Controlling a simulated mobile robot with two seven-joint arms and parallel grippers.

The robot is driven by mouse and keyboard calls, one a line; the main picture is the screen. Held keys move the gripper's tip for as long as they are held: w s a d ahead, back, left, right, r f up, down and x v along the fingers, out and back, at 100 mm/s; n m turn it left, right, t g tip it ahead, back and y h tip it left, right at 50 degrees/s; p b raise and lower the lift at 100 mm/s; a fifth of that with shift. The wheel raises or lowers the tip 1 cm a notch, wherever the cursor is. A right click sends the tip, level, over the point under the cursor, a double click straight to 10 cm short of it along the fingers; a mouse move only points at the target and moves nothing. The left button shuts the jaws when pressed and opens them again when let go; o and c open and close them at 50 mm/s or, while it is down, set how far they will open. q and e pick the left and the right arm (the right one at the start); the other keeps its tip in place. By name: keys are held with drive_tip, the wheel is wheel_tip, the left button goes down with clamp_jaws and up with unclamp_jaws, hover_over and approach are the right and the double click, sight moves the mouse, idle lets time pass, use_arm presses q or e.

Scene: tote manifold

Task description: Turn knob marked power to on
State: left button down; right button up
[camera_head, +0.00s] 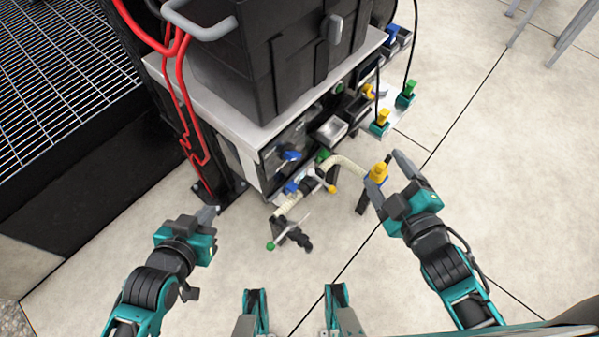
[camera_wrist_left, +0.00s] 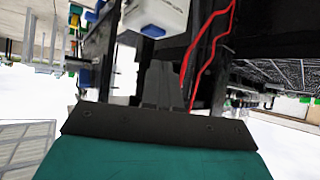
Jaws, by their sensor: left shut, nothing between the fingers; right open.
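No label reading power is legible in either view, so I cannot tell which control is that knob. A blue knob (camera_head: 290,155) is on the dark front panel of the white-topped cabinet (camera_head: 222,122) in the head view. My left gripper (camera_head: 208,215) is shut and empty, to the left of the cabinet front and apart from it. Its closed fingers (camera_wrist_left: 162,80) show in the left wrist view, below a white block (camera_wrist_left: 157,14). My right gripper (camera_head: 387,174) is open, its fingers near a yellow-topped fitting (camera_head: 379,170); contact is unclear.
A pipe assembly with a cream hose (camera_head: 347,163) and a green-tipped lever (camera_head: 271,246) stands before the cabinet. A black tote (camera_head: 270,50) sits on top. Red cables (camera_head: 188,100) hang at its left. Small bins (camera_head: 331,130) line its right side.

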wheel_tip(320, 180, down, 2)
drive_tip(key=a+n+t+y+b, duration=0.1)
drive_tip(key=a+n+y+b, duration=0.3)
drive_tip(key=n, duration=0.7)
drive_tip(key=n+g+y+b, duration=0.3)
drive_tip(key=n+y+b, duration=0.15)
drive_tip(key=n, duration=0.75)
approach(291, 155)
drive_tip(key=w+a+f, duration=0.3)
drive_tip(key=w+a, duration=0.2)
drive_tip(key=w, duration=0.1)
use_arm(q)
wheel_tip(291, 155, down, 7)
drive_tip(key=w+d, duration=0.1)
drive_tip(key=d, duration=0.1)
drive_tip(key=shift+w+h+p, duration=0.15)
drive_tip(key=shift+h+p, duration=0.15)
drive_tip(key=shift+p, duration=0.05)
use_arm(e)
drive_tip(key=shift+w+d+r+y, duration=0.1)
drive_tip(key=shift+w+r+y, duration=0.05)
drive_tip(key=shift+y, duration=0.3)
use_arm(q)
drive_tip(key=shift+r, duration=0.1)
use_arm(e)
drive_tip(key=c, duration=1.1)
use_arm(q)
drive_tip(key=shift+r, duration=0.2)
use_arm(e)
drive_tip(key=shift+o, duration=0.2)
